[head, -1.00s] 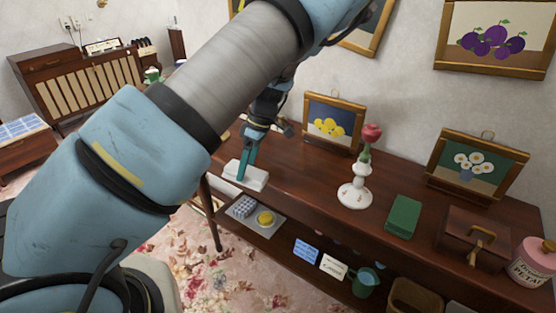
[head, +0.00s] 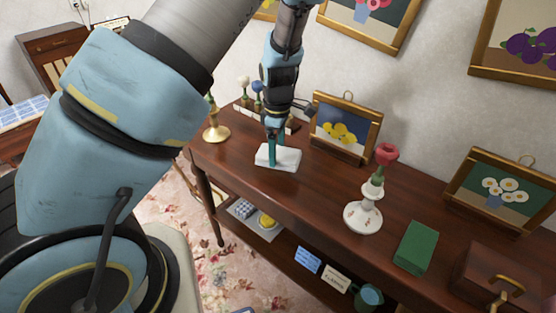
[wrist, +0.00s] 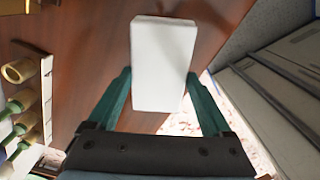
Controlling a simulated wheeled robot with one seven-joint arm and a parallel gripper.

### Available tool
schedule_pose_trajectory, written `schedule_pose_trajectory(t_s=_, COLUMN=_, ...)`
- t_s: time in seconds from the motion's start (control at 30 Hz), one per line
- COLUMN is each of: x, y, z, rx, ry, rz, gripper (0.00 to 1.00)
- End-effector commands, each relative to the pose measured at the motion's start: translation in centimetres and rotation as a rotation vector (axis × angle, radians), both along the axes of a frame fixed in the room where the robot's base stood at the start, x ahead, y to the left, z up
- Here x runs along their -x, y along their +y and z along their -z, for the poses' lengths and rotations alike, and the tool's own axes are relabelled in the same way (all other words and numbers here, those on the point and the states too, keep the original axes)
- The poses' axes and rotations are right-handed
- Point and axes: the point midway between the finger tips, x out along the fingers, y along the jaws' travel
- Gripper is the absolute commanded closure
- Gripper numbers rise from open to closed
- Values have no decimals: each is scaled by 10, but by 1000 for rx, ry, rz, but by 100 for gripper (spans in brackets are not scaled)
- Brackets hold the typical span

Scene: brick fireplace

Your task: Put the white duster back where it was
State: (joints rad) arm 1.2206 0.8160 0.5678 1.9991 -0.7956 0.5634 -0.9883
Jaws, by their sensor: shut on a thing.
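The white duster (head: 286,160) is a pale rectangular block near the left end of the dark wooden console table (head: 325,200). My gripper (head: 272,150) points down from above and is shut on the duster, with a teal finger at each long side. In the wrist view the duster (wrist: 164,60) lies between the fingers, with brown wood behind it. I cannot tell whether its underside touches the tabletop.
A brass candlestick (head: 215,128) stands left of the duster. A framed yellow-fruit picture (head: 343,130) stands behind and to its right. A white candlestick with a rose (head: 363,216), a green box (head: 415,248) and a brown box (head: 490,280) are farther right.

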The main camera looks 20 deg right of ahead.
Motion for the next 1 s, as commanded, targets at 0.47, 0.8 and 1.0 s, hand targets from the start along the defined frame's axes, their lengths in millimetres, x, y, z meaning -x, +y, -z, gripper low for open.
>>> schedule_pose_trajectory(t_s=0.47, x=0, y=0, z=46, rx=0, ry=0, rz=-1, gripper=60)
schedule_pose_trajectory(t_s=0.8, x=0, y=0, z=46, rx=1, ry=-1, rz=0, gripper=0)
schedule_pose_trajectory(t_s=1.0, x=0, y=0, z=46, rx=1, ry=-1, rz=0, gripper=0)
